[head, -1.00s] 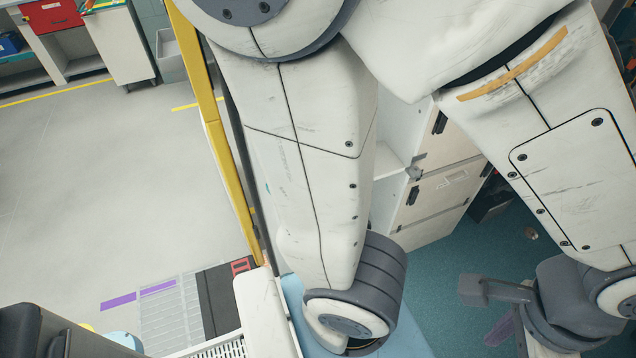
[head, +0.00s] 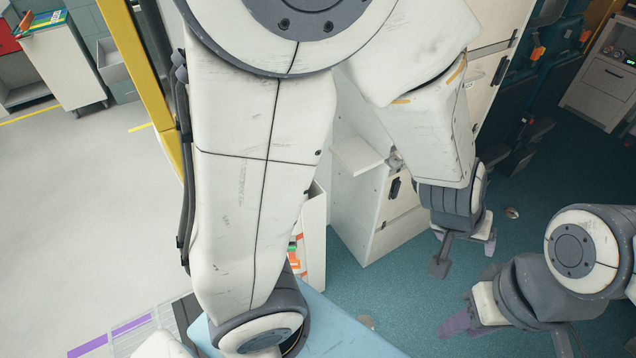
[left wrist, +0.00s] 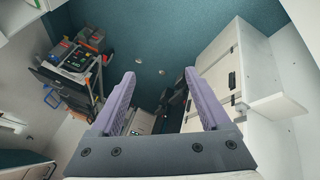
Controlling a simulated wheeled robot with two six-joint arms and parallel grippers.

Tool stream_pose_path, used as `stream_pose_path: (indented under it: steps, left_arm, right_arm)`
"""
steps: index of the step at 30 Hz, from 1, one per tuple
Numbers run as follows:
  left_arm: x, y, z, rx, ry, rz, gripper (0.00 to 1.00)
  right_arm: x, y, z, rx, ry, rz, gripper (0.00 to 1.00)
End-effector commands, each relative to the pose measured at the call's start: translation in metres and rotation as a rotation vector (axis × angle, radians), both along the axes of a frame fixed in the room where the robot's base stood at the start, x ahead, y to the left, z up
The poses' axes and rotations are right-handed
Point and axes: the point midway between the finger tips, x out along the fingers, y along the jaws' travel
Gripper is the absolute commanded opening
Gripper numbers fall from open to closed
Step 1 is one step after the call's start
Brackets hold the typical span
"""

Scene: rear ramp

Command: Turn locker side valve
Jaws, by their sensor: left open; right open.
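A white locker (head: 385,215) with dark handles stands at the middle of the head view. A small grey fitting (head: 394,160) sits at its upper edge, beside a white ledge; I cannot tell whether it is the valve. My left gripper (head: 465,256) is open and empty, just right of the locker and apart from it. Its purple fingers (left wrist: 160,74) are spread in the left wrist view, with the locker (left wrist: 222,72) to their right. My right gripper (head: 464,316) is open, lower in the head view over the teal floor; its fingers are only partly seen.
A yellow post (head: 150,85) stands left of my arm. A pale blue surface (head: 345,330) lies at the bottom. Dark seats (head: 545,90) stand at upper right. The left wrist view shows a rack with equipment (left wrist: 75,65) at left. Teal floor (head: 390,290) is open near the locker.

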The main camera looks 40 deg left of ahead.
Motion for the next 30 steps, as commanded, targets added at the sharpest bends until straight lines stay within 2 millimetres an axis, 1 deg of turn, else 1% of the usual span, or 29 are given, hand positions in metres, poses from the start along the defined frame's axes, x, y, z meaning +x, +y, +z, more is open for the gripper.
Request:
stream_pose_path:
  steps: [1,2,3,5,6,8,9,11,12,14,15,18,21,24,26,30]
  left_arm:
    - [0.030,0.006,-0.033,-0.017,-0.045,0.152,0.80]
    - [0.047,0.014,-0.046,-0.026,-0.083,0.244,0.80]
    - [0.068,0.032,-0.065,-0.024,-0.132,0.370,0.80]
    - [0.091,0.067,-0.092,0.008,-0.211,0.566,0.80]
    - [0.101,0.094,-0.110,0.047,-0.268,0.693,0.80]
    - [0.107,0.137,-0.132,0.131,-0.357,0.874,0.80]
    - [0.106,0.165,-0.144,0.199,-0.417,0.984,0.80]
    - [0.096,0.204,-0.157,0.314,-0.510,1.125,0.80]
    - [0.086,0.226,-0.162,0.397,-0.569,1.203,0.80]
    - [0.070,0.252,-0.166,0.517,-0.652,1.295,0.80]
    - [0.058,0.265,-0.166,0.593,-0.702,1.342,0.80]
    - [0.034,0.285,-0.162,0.751,-0.796,1.416,0.80]
    - [0.019,0.294,-0.157,0.850,-0.853,1.449,0.80]
    - [0.014,0.300,-0.153,0.889,-0.877,1.461,0.80]
    - [0.015,0.306,-0.152,0.896,-0.880,1.466,0.80]
    - [0.019,0.329,-0.151,0.896,-0.875,1.466,0.80]
  right_arm:
    - [0.000,0.000,-0.023,0.000,0.000,0.000,0.41]
    - [0.000,0.000,-0.029,0.000,0.000,0.000,0.41]
    - [0.000,0.000,-0.038,0.000,0.000,0.000,0.41]
    - [0.000,0.001,-0.050,0.000,0.000,0.000,0.41]
    - [0.000,0.001,-0.059,0.000,0.000,0.000,0.41]
    - [0.000,0.001,-0.071,0.000,0.000,0.000,0.41]
    - [0.000,0.001,-0.079,0.000,0.000,0.001,0.41]
    - [0.000,0.001,-0.089,0.000,0.000,0.001,0.41]
    - [-0.001,0.001,-0.095,0.000,0.000,0.001,0.41]
    - [-0.001,0.001,-0.103,0.000,0.000,0.001,0.41]
    - [-0.001,0.001,-0.108,0.000,0.000,0.001,0.41]
    - [-0.001,0.001,-0.115,0.000,0.000,0.001,0.41]
    - [-0.001,0.002,-0.118,0.000,0.000,0.001,0.41]
    - [-0.001,0.001,-0.118,0.000,0.000,0.001,0.41]
    - [-0.001,0.001,-0.117,0.000,0.000,0.001,0.41]
    - [-0.001,0.001,-0.113,0.000,0.000,0.001,0.41]
